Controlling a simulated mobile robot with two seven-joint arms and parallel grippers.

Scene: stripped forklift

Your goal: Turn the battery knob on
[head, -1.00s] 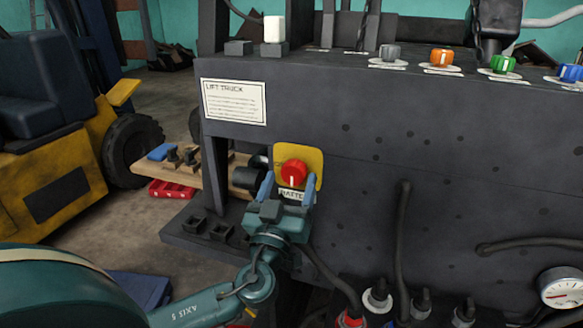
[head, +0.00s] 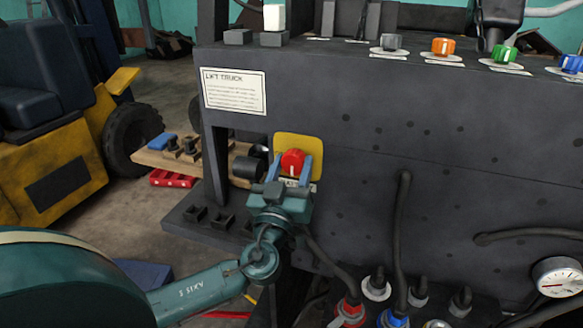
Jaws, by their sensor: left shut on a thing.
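The battery knob (head: 292,162) is red and round with a white pointer line. It sits on a yellow plate (head: 312,147) on the dark front of the forklift body. A white label under it is mostly hidden by my gripper. My left gripper (head: 291,168) reaches up from below, with one blue finger on each side of the knob. It is shut on the knob. The white pointer line on the knob looks tilted, but the fingers partly cover the lower edge. My right gripper is not in view.
The dark panel (head: 420,150) carries hoses and a gauge (head: 558,277) at right. Grey, orange, green and blue knobs line the top ledge. A wooden board (head: 165,155) with parts stands behind at left. A yellow forklift (head: 55,150) stands further left.

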